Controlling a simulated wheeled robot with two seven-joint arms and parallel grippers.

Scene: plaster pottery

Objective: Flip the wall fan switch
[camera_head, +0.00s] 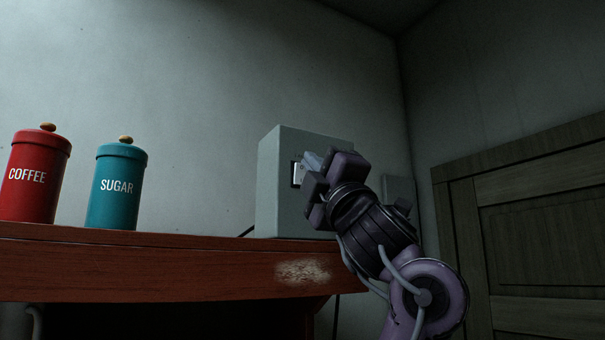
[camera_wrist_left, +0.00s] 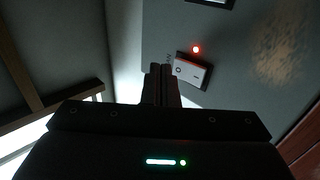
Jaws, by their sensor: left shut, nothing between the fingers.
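A grey box (camera_head: 275,190) stands on the wooden shelf in the head view. A small pale rocker switch (camera_head: 298,174) is on its front face. In the left wrist view the switch (camera_wrist_left: 190,72) is white with a circle and a line mark, in a dark frame. A red light (camera_wrist_left: 196,49) glows beside it. My left gripper (camera_head: 308,160) is shut and empty, its fingertips right at the switch. In the left wrist view the closed fingertips (camera_wrist_left: 161,72) are just left of the switch; I cannot tell whether they touch it. My right gripper is in neither view.
A red COFFEE canister (camera_head: 36,178) and a teal SUGAR canister (camera_head: 116,190) stand left on the wooden shelf (camera_head: 150,268). A smaller grey box (camera_head: 398,190) is on the wall behind my arm. A wooden door (camera_head: 540,220) is at the right.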

